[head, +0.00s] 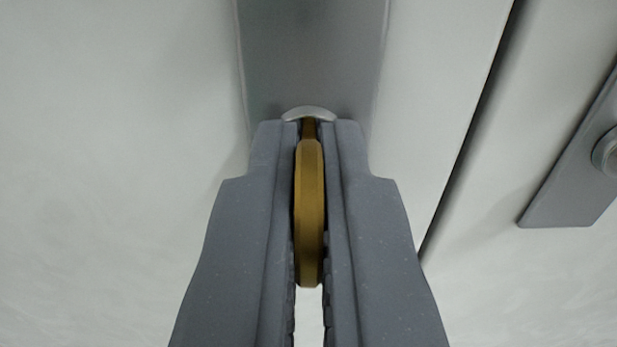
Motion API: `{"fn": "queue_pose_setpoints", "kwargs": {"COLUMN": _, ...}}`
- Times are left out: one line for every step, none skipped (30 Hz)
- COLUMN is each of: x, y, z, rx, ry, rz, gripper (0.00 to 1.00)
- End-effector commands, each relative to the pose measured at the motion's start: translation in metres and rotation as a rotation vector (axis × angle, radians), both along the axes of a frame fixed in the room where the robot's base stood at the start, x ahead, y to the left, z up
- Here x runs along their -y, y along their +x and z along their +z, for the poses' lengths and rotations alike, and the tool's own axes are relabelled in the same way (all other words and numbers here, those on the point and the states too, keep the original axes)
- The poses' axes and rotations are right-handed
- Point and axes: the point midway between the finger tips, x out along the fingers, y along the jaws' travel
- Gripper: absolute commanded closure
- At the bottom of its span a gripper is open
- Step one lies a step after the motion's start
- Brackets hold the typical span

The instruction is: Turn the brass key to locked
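The brass key (310,205) shows in the middle of the head view, its flat head seen edge-on and standing upright in the picture. Its shaft runs into a round silver lock (309,113) on a grey plate (312,55). My gripper (309,135) has one finger on each side of the key, closed on it, with the fingertips close to the lock. The fingers hide most of the lock and the sides of the key. I see no lock markings.
The plate sits on a pale panel (120,130). A dark gap (470,130) runs down to the right of it. Beyond the gap, another grey plate (570,190) carries a round silver part (606,153) at the right edge. The panel left of my gripper is clear.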

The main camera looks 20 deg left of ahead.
Motion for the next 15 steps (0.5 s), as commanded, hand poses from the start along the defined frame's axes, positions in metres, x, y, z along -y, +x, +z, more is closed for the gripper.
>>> {"fn": "queue_pose_setpoints", "kwargs": {"x": -0.0003, "y": -0.0006, "z": -0.0054, "rx": -0.010, "ry": -0.003, "rz": 0.001, "gripper": 1.00}}
{"fn": "queue_pose_setpoints", "kwargs": {"x": -0.0003, "y": -0.0006, "z": -0.0053, "rx": -0.010, "ry": -0.003, "rz": 0.001, "gripper": 1.00}}
{"fn": "queue_pose_setpoints", "kwargs": {"x": -0.0003, "y": -0.0006, "z": -0.0054, "rx": -0.010, "ry": -0.003, "rz": 0.001, "gripper": 1.00}}
{"fn": "queue_pose_setpoints", "kwargs": {"x": -0.0003, "y": -0.0006, "z": -0.0053, "rx": -0.010, "ry": -0.003, "rz": 0.001, "gripper": 1.00}}
{"fn": "queue_pose_setpoints", "kwargs": {"x": -0.0003, "y": -0.0006, "z": -0.0052, "rx": -0.010, "ry": -0.003, "rz": 0.001, "gripper": 1.00}}
{"fn": "queue_pose_setpoints", "kwargs": {"x": -0.0003, "y": -0.0006, "z": -0.0052, "rx": -0.010, "ry": -0.003, "rz": 0.001, "gripper": 1.00}}
{"fn": "queue_pose_setpoints", "kwargs": {"x": -0.0003, "y": -0.0006, "z": -0.0052, "rx": -0.010, "ry": -0.003, "rz": 0.001, "gripper": 1.00}}
{"fn": "queue_pose_setpoints", "kwargs": {"x": -0.0003, "y": -0.0006, "z": -0.0052, "rx": -0.010, "ry": -0.003, "rz": 0.001, "gripper": 1.00}}
{"fn": "queue_pose_setpoints", "kwargs": {"x": -0.0004, "y": -0.0007, "z": -0.0052, "rx": -0.010, "ry": -0.003, "rz": 0.001, "gripper": 1.00}}
{"fn": "queue_pose_setpoints", "kwargs": {"x": -0.0003, "y": -0.0006, "z": -0.0052, "rx": -0.010, "ry": -0.003, "rz": 0.001, "gripper": 0.87}}
{"fn": "queue_pose_setpoints", "kwargs": {"x": -0.0004, "y": -0.0005, "z": -0.0049, "rx": -0.010, "ry": -0.003, "rz": 0.001, "gripper": 0.79}}
{"fn": "queue_pose_setpoints", "kwargs": {"x": -0.0004, "y": -0.0005, "z": -0.0044, "rx": -0.009, "ry": -0.003, "rz": 0.001, "gripper": 0.74}}
{"fn": "queue_pose_setpoints", "kwargs": {"x": -0.0004, "y": -0.0004, "z": -0.0040, "rx": -0.008, "ry": -0.002, "rz": 0.001, "gripper": 0.74}}
{"fn": "queue_pose_setpoints", "kwargs": {"x": -0.0003, "y": -0.0004, "z": -0.0035, "rx": -0.007, "ry": -0.002, "rz": 0.001, "gripper": 0.74}}
{"fn": "queue_pose_setpoints", "kwargs": {"x": -0.0004, "y": -0.0003, "z": -0.0031, "rx": -0.006, "ry": -0.002, "rz": 0.001, "gripper": 0.74}}
